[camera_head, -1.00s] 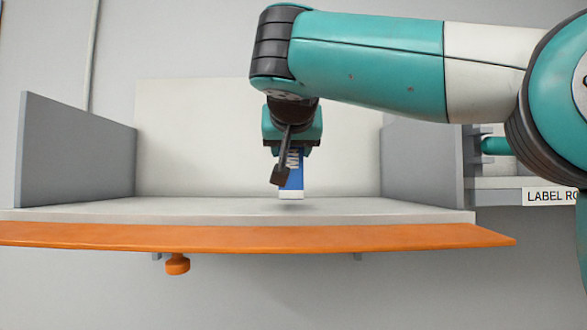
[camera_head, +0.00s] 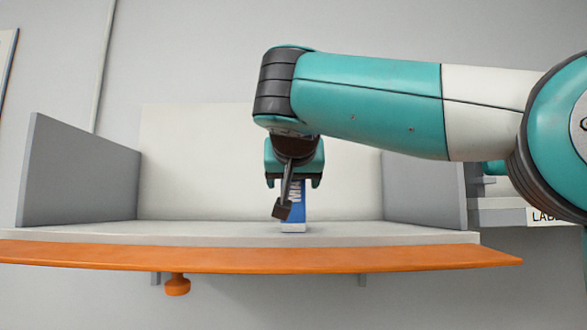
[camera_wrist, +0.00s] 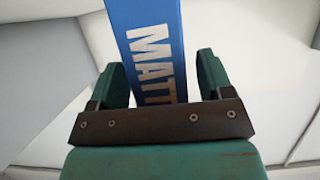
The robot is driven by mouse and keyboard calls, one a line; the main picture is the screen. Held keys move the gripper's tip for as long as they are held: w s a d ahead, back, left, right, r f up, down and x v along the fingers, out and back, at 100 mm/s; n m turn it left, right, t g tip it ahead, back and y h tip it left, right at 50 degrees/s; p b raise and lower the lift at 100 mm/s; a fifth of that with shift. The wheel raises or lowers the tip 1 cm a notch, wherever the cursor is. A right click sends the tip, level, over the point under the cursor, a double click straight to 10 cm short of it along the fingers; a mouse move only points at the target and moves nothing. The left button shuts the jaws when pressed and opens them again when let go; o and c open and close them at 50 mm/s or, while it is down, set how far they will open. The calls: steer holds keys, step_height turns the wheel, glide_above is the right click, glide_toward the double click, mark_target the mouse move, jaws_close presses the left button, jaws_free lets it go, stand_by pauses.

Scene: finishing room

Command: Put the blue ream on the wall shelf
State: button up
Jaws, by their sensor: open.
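The blue ream (camera_head: 296,213), narrow side out with white lettering, stands upright on the wall shelf (camera_head: 190,232). Its pale bottom end appears to touch the grey shelf board near the middle. My gripper (camera_head: 295,182) is above the shelf, pointing down, with its jaws around the ream's upper part. In the wrist view the ream (camera_wrist: 150,40) lies between the two open green jaws (camera_wrist: 162,82), with a narrow gap on each side. Part of the ream is hidden behind my gripper and a dark part in front of it.
The shelf has an orange front edge (camera_head: 200,257), grey side panels at left (camera_head: 75,175) and right (camera_head: 425,190), and a pale back panel (camera_head: 200,165). An orange knob (camera_head: 177,285) hangs below. Another labelled shelf (camera_head: 505,212) is at right. Board space is free on both sides of the ream.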

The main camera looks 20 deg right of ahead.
steer(key=p+v, duration=0.1)
steer(key=v, duration=1.1)
steer(key=shift+s, duration=0.1)
